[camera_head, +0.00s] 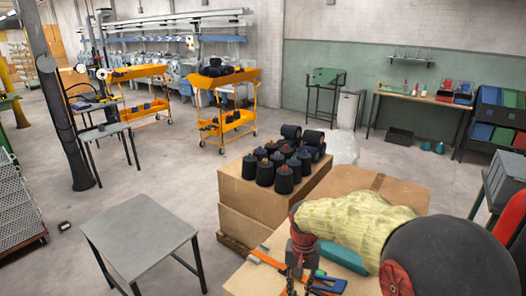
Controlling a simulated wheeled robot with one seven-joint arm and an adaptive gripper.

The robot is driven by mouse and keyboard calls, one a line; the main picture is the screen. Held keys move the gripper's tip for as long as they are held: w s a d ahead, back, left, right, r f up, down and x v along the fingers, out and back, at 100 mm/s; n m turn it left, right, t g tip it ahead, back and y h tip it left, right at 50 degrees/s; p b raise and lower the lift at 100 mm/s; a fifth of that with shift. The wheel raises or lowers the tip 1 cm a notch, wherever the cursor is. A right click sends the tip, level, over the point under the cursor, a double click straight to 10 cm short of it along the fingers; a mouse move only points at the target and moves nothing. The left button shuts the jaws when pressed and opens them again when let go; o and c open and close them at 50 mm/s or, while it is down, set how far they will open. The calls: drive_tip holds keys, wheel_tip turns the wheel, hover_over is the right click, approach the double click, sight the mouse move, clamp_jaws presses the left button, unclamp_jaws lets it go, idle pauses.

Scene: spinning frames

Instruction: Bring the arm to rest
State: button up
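Dark spools (264,172) stand on boxes behind. A grey table (137,235) stands at lower left. Orange carts (237,120) stand farther back. Floor between is clear.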

drive_tip(key=s+d+r+n+t, duration=0.1)
drive_tip(key=s+d+r+t, duration=0.2)
drive_tip(key=s+r, duration=0.6)
drive_tip(key=s+d+r+n+t, duration=0.1)
drive_tip(key=s+d+r+t, duration=0.2)
drive_tip(key=s+r, duration=0.6)
drive_tip(key=s+d, duration=0.2)
drive_tip(key=s, duration=0.3)
drive_tip(key=shift+s+n, duration=0.15)
drive_tip(key=shift+n, duration=0.25)
drive_tip(key=shift+c, duration=0.5)
idle(1.1)
